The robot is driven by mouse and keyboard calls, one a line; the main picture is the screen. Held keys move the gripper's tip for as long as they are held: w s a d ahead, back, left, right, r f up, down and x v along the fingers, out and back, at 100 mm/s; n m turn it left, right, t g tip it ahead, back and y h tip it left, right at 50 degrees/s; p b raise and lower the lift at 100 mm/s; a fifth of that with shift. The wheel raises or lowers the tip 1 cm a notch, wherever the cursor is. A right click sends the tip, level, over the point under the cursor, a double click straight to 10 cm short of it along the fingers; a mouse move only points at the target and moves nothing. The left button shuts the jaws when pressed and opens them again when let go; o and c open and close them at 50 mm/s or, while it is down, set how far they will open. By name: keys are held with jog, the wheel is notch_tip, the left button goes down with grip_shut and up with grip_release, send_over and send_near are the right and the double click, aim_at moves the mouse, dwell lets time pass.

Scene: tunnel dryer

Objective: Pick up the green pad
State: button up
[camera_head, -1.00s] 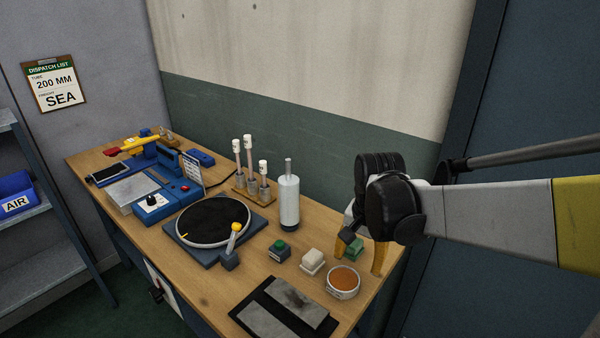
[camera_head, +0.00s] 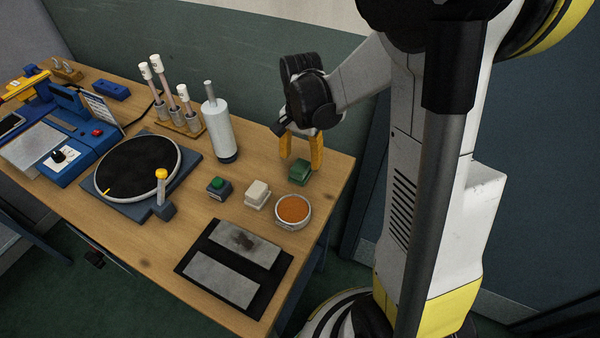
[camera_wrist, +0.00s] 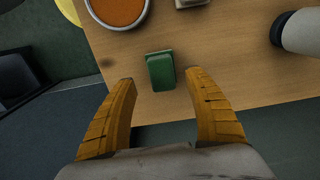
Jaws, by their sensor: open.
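The green pad (camera_head: 299,171) is a small green block near the right end of the wooden bench. In the wrist view the green pad (camera_wrist: 160,72) lies on the wood just beyond my fingertips, roughly midway between them and slightly left. My gripper (camera_head: 302,150) has yellow fingers and hangs above and behind the pad in the head view. In the wrist view my gripper (camera_wrist: 165,78) is open, with its fingers apart and nothing between them. I cannot tell the exact height of the fingertips above the bench.
A bowl of orange material (camera_head: 293,210) and a white block (camera_head: 257,194) stand close to the pad. A green-topped dark block (camera_head: 218,187) and a white bottle (camera_head: 219,131) are farther left. A black tray with grey slabs (camera_head: 190,268) lies in front. The bench's right edge is close.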

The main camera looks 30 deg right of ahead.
aim_at(300, 165)
jog(key=f+b, duration=0.1)
jog(key=f, duration=0.3)
jog(key=shift+w+f+b, duration=0.1)
jog(key=shift+w+b, duration=0.1)
jog(key=shift+b, duration=0.15)
jog(key=c, duration=1.3)
jog(key=shift+r, duration=0.25)
jog(key=r+p, duration=0.1)
jog(key=r, duration=0.1)
jog(key=r+p, duration=0.1)
jog(key=r, duration=0.1)
jog(key=shift+s+d+r+p, duration=0.1)
jog(key=shift+s+r+p, duration=0.1)
jog(key=shift+r+p, duration=0.15)
grip_shut()
jog(key=s+d+r+p, duration=0.3)
jog(key=s+d+r, duration=0.3)
jog(key=s, duration=0.3)
jog(key=shift+d+p, duration=0.35)
